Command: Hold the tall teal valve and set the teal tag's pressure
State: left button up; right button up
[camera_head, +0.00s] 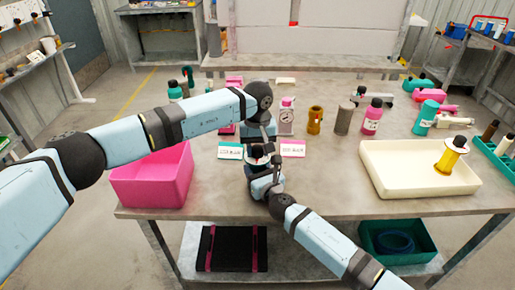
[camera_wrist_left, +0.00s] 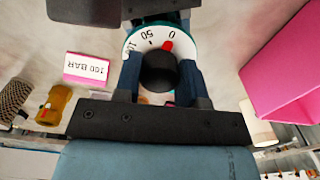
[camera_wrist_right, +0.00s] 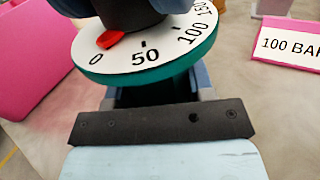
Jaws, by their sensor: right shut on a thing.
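The teal valve (camera_wrist_right: 150,72) has a white dial with a teal rim and a black knob (camera_wrist_left: 160,72). Its red pointer (camera_wrist_right: 110,38) is at about 0. My right gripper (camera_head: 262,172) is shut on the valve below the dial. My left gripper (camera_head: 257,148) is above it, with its fingers on either side of the knob; I cannot tell whether they grip it. The teal tag (camera_head: 230,151) lies left of the valve in the head view, its print too small to read. The pink tag (camera_head: 293,149) reads 100 BAR in the right wrist view (camera_wrist_right: 290,44).
A pink bin (camera_head: 152,185) stands at the table's left front.

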dwell(0.3)
pick_arm(q)
jog(key=n, duration=0.5)
jog(key=shift+n, duration=0.4)
jog(key=n, duration=0.6)
jog(key=shift+d, duration=0.1)
jog(key=n, duration=0.5)
jog(key=shift+w+n, duration=0.15)
jog(key=shift+n, duration=0.25)
jog(key=n, duration=0.5)
jog(key=shift+n, duration=0.7)
jog(key=o, duration=0.9)
